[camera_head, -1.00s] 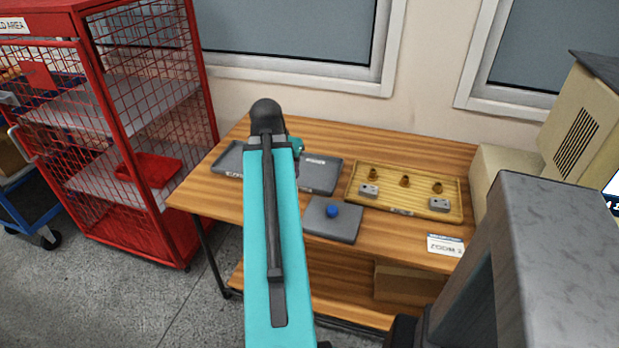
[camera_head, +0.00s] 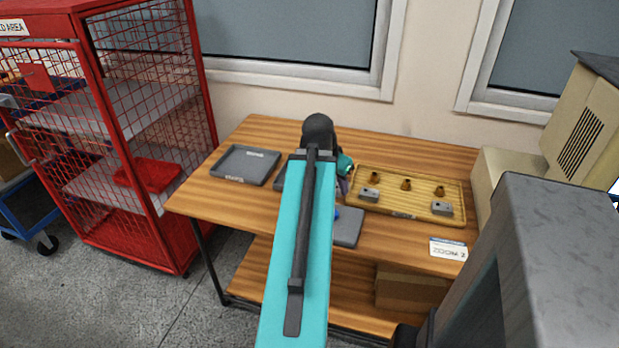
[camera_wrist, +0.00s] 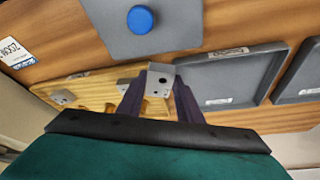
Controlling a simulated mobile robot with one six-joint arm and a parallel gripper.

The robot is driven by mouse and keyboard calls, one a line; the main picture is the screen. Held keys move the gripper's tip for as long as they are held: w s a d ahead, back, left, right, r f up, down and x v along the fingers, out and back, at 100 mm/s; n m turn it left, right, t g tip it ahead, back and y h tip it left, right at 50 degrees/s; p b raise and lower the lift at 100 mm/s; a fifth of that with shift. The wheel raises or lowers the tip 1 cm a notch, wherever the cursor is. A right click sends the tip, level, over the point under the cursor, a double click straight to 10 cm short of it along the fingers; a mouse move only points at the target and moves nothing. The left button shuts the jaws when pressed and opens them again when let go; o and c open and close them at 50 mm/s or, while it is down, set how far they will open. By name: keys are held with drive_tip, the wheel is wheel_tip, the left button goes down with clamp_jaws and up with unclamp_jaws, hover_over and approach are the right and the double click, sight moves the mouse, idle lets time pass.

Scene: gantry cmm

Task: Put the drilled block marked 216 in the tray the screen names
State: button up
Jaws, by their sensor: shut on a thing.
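My gripper (camera_wrist: 158,92) is shut on a small grey drilled block (camera_wrist: 161,72), with a dark hole showing in its face; I cannot read its mark. In the head view my gripper (camera_head: 343,186) is mostly hidden behind my teal arm, near the left end of the wooden tray. Two grey trays with white labels lie on the table: the left tray (camera_head: 243,165) is in clear view and looks empty, the other tray (camera_head: 281,184) is largely behind my arm. Both show in the wrist view (camera_wrist: 231,88). The screen (camera_head: 615,186) is a sliver at the right edge, unreadable.
The wooden tray (camera_head: 400,211) holds two grey blocks (camera_head: 369,194) and several brass parts (camera_head: 405,184). A grey plate (camera_head: 348,232) with a blue knob (camera_wrist: 140,19) lies in front. A white card (camera_head: 448,249) is at the table's front right. A red mesh cage (camera_head: 120,130) stands left.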

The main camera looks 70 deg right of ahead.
drive_tip(key=shift+w+d+r+p, duration=0.1)
drive_tip(key=shift+w+p, duration=0.05)
drive_tip(key=shift+p, duration=0.15)
drive_tip(key=shift+w+d+r+p, duration=0.1)
drive_tip(key=shift+w+d+p, duration=0.2)
drive_tip(key=shift+p, duration=0.45)
drive_tip(key=w+p, duration=0.1)
drive_tip(key=p, duration=0.1)
drive_tip(key=shift+w+d+p, duration=0.15)
drive_tip(key=shift+d+p, duration=0.25)
drive_tip(key=w+d, duration=0.2)
drive_tip(key=w, duration=0.1)
drive_tip(key=w+d+f+p, duration=0.1)
drive_tip(key=w+d, duration=0.2)
drive_tip(key=w, duration=0.1)
drive_tip(key=w+d+f, duration=0.1)
drive_tip(key=w+d, duration=0.1)
drive_tip(key=w, duration=0.2)
drive_tip(key=shift+d, duration=0.4)
drive_tip(key=shift+s, duration=0.1)
drive_tip(key=shift+f+p, duration=0.6)
drive_tip(key=shift+f, duration=1.1)
drive_tip(key=shift+f, duration=0.15)
